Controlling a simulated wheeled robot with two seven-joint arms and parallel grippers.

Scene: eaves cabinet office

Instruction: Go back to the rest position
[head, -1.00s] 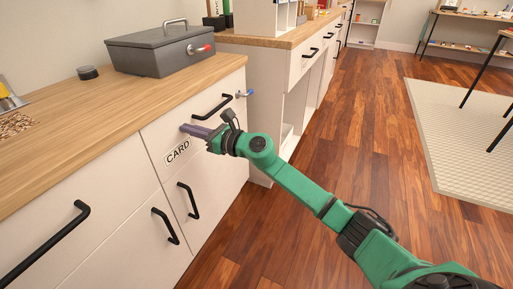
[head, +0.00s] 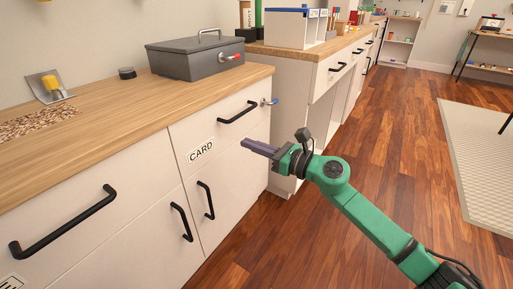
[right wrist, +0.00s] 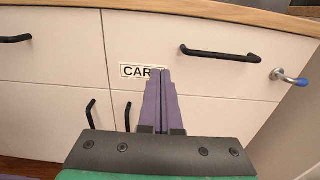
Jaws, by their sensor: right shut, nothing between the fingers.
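My right gripper (head: 260,147) is shut and empty, its purple fingers pressed together. It is in front of the white drawer marked CARD (head: 225,135), apart from its black handle (head: 238,112). In the right wrist view the shut fingers (right wrist: 160,75) cover the end of the CARD label (right wrist: 135,71). My left gripper is not in view.
A grey metal box (head: 195,58) with a red-tipped latch and a dark round puck (head: 127,73) stand on the wooden counter (head: 110,110). Cupboard handles (head: 206,200) jut out below the drawer.

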